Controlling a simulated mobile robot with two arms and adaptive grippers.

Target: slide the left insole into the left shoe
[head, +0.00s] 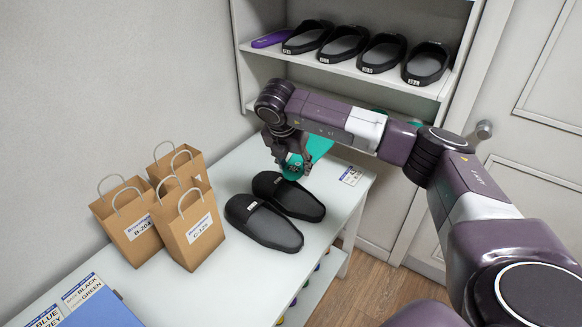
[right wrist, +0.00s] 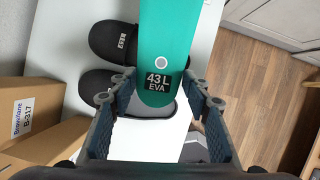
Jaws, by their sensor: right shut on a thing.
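The teal insole (head: 319,147), marked "43 L EVA" in the right wrist view (right wrist: 165,35), is held by my right gripper (head: 293,168). The fingers are shut on it from both sides near its labelled rounded end, above the white table. Two black slide shoes lie side by side on the table: a nearer one (head: 264,227) and a farther one (head: 296,198), just below and in front of the gripper. In the right wrist view the insole overlaps part of the shoes. I cannot tell which shoe is the left one. My left gripper is not in view.
Several paper bags (head: 187,236) stand left of the shoes on the white table (head: 235,285). A label card (head: 351,176) lies at the table's far right corner. A shelf (head: 420,86) behind holds several black slides and a purple insole (head: 270,39).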

